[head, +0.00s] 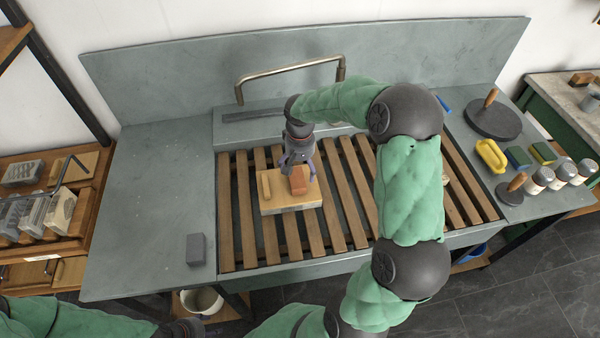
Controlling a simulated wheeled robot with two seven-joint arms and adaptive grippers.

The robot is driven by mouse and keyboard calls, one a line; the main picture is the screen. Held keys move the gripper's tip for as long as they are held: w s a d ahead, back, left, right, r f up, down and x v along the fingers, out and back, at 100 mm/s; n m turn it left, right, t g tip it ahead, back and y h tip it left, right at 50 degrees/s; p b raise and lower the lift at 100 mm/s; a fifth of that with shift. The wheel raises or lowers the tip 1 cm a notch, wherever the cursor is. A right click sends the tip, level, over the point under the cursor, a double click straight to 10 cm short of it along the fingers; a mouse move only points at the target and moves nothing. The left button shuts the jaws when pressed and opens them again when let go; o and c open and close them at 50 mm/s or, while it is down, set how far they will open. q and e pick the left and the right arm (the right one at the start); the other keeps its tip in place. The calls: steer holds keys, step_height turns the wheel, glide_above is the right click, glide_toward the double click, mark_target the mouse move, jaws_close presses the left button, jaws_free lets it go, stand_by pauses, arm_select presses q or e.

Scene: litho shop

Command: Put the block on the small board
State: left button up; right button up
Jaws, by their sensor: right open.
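The small board (284,205) is a pale wooden board lying on the slatted rack. A reddish-brown block (299,182) sits on its right part, and a light wooden bar (265,186) lies along its left side. My right gripper (298,170) points down over the board, open, with its fingers at the reddish block; whether they touch it I cannot tell. A grey block (196,249) stands on the left side of the grey sink top, well away from the board.
The slatted rack (247,221) fills the middle of the sink. At right are a round dark disc with a handle (493,119), a yellow item (491,156), sponges (518,157) and several jars (563,171). The left grey surface (157,195) is mostly clear.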

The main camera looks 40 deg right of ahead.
mark_target(300, 177)
step_height(300, 177, up, 7)
steer(key=p, duration=0.1)
stand_by(0.7)
